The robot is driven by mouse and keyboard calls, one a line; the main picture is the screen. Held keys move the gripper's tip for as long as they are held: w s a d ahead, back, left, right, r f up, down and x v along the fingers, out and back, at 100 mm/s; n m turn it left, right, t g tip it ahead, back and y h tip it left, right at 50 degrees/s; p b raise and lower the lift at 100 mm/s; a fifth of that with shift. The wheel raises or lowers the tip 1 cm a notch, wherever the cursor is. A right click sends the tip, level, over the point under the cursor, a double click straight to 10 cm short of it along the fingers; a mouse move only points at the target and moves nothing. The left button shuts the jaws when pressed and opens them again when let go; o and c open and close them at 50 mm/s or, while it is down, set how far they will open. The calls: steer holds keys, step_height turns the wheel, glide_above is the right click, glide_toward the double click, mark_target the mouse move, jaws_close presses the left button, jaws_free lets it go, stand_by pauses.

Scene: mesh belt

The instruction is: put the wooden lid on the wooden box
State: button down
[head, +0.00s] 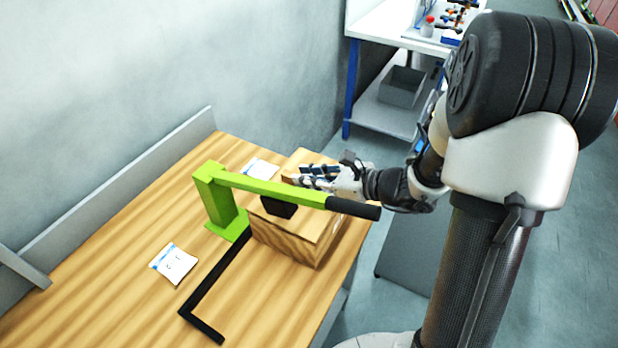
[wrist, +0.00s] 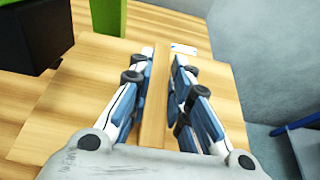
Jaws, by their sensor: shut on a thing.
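The wooden box (head: 283,241) stands on the table beside a green clamp. A pale wooden lid (head: 318,226) shows at the box's top in the head view. In the wrist view the lid (wrist: 88,92) lies below my fingers, with a raised wooden bar on it (wrist: 154,110). My gripper (head: 298,179) is shut on that bar; it also shows in the wrist view (wrist: 157,75). The gripper and clamp hide part of the lid. I cannot tell whether the lid is fully seated.
The green clamp (head: 262,187) reaches across the box, with a black pad (head: 278,207) over its near left part and a black handle (head: 353,208) at right. A black angled bar (head: 211,290) and a white card (head: 174,263) lie on the table (head: 110,290). A wall strip borders the left.

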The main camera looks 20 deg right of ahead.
steer(key=shift+f+b, duration=0.5)
steer(key=shift+f, duration=0.05)
steer(key=c, duration=1.4)
jaws_free()
